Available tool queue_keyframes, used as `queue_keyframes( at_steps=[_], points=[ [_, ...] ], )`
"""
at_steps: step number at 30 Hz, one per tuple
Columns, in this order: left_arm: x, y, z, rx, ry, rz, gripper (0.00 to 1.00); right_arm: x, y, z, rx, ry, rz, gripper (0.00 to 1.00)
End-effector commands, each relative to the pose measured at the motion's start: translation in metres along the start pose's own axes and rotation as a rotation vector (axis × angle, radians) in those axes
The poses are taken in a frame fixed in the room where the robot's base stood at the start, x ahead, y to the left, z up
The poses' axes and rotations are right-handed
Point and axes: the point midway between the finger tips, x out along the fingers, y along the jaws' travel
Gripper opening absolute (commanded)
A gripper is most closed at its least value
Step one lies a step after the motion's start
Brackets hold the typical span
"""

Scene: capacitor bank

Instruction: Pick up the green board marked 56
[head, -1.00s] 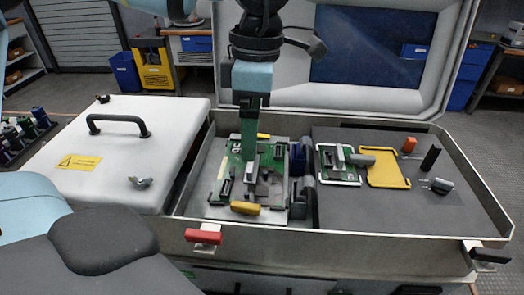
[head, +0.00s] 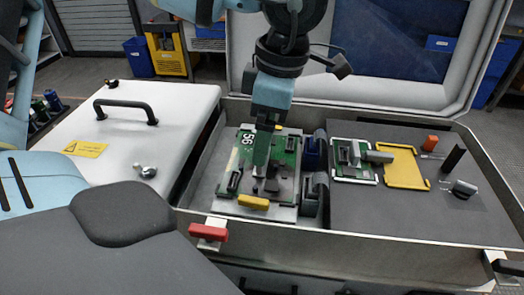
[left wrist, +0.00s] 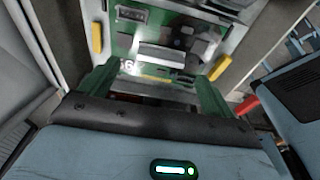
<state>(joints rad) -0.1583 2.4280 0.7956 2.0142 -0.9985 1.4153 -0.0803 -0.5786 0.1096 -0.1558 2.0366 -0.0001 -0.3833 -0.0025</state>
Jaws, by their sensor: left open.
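The green board marked 56 (head: 232,165) lies flat on a grey carrier plate in the left bay of the open case, with dark and grey parts on it. Its white 56 shows beside my gripper; it also shows in the left wrist view (left wrist: 121,46). My left gripper (head: 259,166) points down over the board, its green fingers covering part of it. In the left wrist view the fingers stand wide apart (left wrist: 158,74), with the board beyond them and nothing between them. I cannot tell whether the fingertips touch the board. My right gripper is not in view.
Yellow clips (head: 253,202) sit at the plate's edges. Dark blue cylinders (head: 312,153) stand close on its right. A smaller green board (head: 343,172) and a yellow frame (head: 404,168) lie on the grey panel. The white lid with a handle (head: 150,122) is at left.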

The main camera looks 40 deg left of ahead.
Motion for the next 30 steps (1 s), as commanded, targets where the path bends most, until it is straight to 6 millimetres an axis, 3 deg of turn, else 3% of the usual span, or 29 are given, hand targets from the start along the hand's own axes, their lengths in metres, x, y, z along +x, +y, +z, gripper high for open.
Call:
queue_keyframes(
  at_steps=[9, 17, 27, 30],
  points=[
    [0.038, -0.003, 0.001, 0.001, 0.000, -0.002, 0.89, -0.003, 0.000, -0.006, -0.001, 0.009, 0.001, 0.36],
    [0.041, -0.003, 0.002, 0.000, -0.001, 0.000, 0.89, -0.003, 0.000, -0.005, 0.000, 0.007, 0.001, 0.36],
    [0.040, -0.002, 0.002, 0.000, -0.001, 0.000, 0.46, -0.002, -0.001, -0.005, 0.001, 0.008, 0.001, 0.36],
    [0.040, -0.002, 0.002, 0.000, -0.001, 0.000, 0.37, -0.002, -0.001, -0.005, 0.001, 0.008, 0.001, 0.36]
  ],
)
